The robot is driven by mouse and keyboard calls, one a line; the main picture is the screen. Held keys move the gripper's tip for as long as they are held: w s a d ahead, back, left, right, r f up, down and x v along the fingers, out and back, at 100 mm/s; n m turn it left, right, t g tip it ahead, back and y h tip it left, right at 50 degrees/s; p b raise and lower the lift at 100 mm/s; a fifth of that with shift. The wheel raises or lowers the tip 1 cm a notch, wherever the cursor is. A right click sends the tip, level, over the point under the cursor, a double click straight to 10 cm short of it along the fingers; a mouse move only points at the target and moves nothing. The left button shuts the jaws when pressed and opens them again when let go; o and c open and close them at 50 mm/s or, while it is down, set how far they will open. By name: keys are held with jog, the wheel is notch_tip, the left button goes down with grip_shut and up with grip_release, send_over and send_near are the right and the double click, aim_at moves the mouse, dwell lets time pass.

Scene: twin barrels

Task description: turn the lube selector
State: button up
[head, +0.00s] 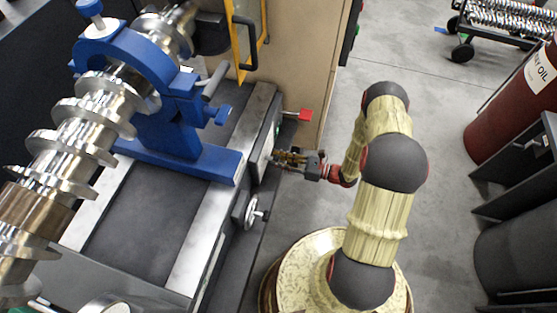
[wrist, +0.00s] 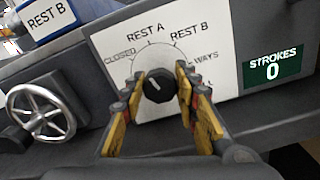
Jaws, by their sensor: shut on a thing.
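The lube selector is a round black knob (wrist: 160,89) on a white dial plate (wrist: 112,45) marked CLOSED, REST A, REST B, WAYS and a last label partly hidden by a finger. A pale mark on the knob points toward the upper left, on the CLOSED side. My gripper (wrist: 159,80) has its yellow fingers on either side of the knob and is shut on it. In the head view my gripper (head: 285,158) reaches the machine's side panel, and the knob is hidden there.
A handwheel (wrist: 42,112) is left of the dial and also shows in the head view (head: 250,211). A green STROKES display (wrist: 273,70) reading 0 is on the right. A red handle (head: 304,115) juts out nearby. Blue steady rest (head: 175,125) stands on the bed.

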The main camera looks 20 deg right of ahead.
jog(key=n+b, duration=0.1)
jog(key=n, duration=0.4)
jog(key=shift+s+f+n, duration=0.1)
jog(key=shift+f+n, duration=0.05)
jog(key=shift+n, duration=0.15)
jog(key=shift+a, duration=0.1)
dwell(0.3)
jog(key=o, duration=1.2)
jog(key=shift+c, duration=0.2)
jog(key=v, duration=1.2)
